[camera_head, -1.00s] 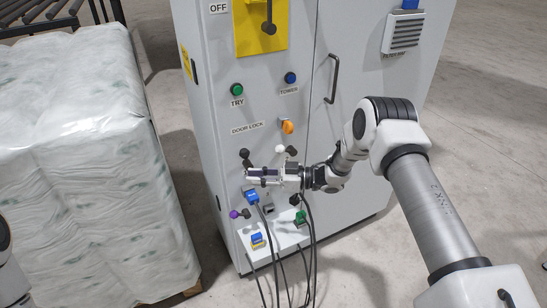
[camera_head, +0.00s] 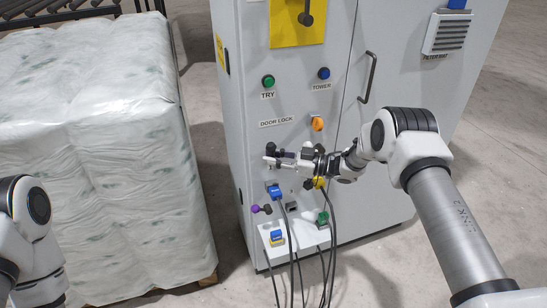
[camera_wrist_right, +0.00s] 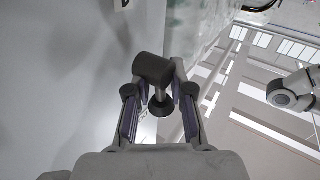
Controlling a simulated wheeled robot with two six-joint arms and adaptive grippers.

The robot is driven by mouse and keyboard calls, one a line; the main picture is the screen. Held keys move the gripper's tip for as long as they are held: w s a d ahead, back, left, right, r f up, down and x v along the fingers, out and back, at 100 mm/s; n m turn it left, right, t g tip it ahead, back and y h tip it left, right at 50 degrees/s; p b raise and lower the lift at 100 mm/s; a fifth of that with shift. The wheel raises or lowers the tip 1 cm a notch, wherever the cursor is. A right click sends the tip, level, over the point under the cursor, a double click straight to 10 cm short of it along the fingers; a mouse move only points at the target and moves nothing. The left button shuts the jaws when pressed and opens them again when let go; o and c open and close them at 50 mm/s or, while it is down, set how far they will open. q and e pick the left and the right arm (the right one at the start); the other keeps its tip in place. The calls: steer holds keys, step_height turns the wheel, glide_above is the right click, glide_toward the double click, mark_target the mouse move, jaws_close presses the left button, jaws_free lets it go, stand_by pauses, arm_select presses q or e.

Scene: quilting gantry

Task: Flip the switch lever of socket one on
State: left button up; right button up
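The switch panel is on the lower front of the grey cabinet (camera_head: 340,120). A black lever (camera_wrist_right: 153,69), with a thick cylindrical head on a thin stem and round base, sits between the fingers of my right gripper (camera_wrist_right: 163,82) in the right wrist view. A gap shows beside the stem, so a firm grip is not visible. In the head view my right gripper (camera_head: 276,161) is at the panel, just below a black knob (camera_head: 271,148), above the blue plug (camera_head: 275,190). It hides part of the panel. No socket number is readable. My left gripper is out of view.
Cables hang below the panel. A purple knob (camera_head: 262,209), green plug (camera_head: 322,217) and yellow part (camera_head: 320,183) are close by. An orange switch (camera_head: 317,123) is above. A wrapped pallet load (camera_head: 95,150) stands left of the cabinet.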

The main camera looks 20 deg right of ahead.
jaws_close()
steer(key=t+b, duration=0.1)
steer(key=b, duration=0.2)
steer(key=shift+d+f+m+y, duration=0.15)
steer(key=shift+f+m+y, duration=0.2)
steer(key=shift+m+y, duration=0.05)
steer(key=shift+r+b, duration=0.15)
steer(key=shift+b, duration=0.15)
steer(key=shift+r+y, duration=0.3)
jaws_free()
steer(key=shift+f, duration=0.1)
steer(key=v, duration=1.2)
